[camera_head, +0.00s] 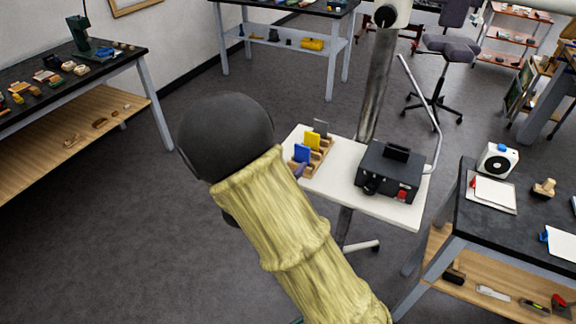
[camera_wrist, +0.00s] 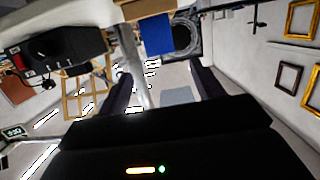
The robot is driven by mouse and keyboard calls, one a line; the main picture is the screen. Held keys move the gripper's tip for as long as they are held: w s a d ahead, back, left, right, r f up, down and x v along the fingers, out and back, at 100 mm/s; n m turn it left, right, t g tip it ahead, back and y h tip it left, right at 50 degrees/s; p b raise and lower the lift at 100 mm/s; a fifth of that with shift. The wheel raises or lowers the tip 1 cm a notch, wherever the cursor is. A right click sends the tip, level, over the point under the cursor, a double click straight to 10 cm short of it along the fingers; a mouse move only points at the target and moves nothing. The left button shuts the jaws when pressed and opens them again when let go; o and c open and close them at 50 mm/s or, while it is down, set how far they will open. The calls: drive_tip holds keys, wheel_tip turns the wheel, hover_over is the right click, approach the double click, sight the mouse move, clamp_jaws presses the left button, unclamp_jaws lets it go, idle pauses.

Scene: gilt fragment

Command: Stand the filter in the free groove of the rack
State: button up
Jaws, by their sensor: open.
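The wooden rack (camera_head: 318,160) stands on a small white table. A blue filter (camera_head: 302,153), a yellow filter (camera_head: 312,141) and a grey filter (camera_head: 320,128) stand upright in it. A small purple piece (camera_head: 299,171) shows at its near end; I cannot tell whether it is a filter. Which groove is free is too small to tell. In the wrist view the blue filter (camera_wrist: 157,35) hangs below the rack's brown wood (camera_wrist: 146,8), beyond my fingertips. My gripper (camera_wrist: 161,72) is open, with no filter clearly between its fingers. In the head view my wrist hides the fingers.
A black device (camera_head: 390,172) stands right of the rack on the white table (camera_head: 347,150). A metal post rises behind them. A dark workbench (camera_head: 462,222) is at the right, another (camera_head: 110,68) at the left. Open floor lies between.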

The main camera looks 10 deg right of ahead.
drive_tip(key=s+d+n+g+y, duration=0.3)
drive_tip(key=s+g+y, duration=0.1)
drive_tip(key=s, duration=0.6)
drive_tip(key=s+d+f+n+g+y, duration=0.1)
drive_tip(key=s+d+n+g+y, duration=0.3)
drive_tip(key=s, duration=0.6)
drive_tip(key=shift+g+y, duration=0.6)
drive_tip(key=shift+g, duration=0.4)
drive_tip(key=shift+s, duration=0.1)
idle(0.3)
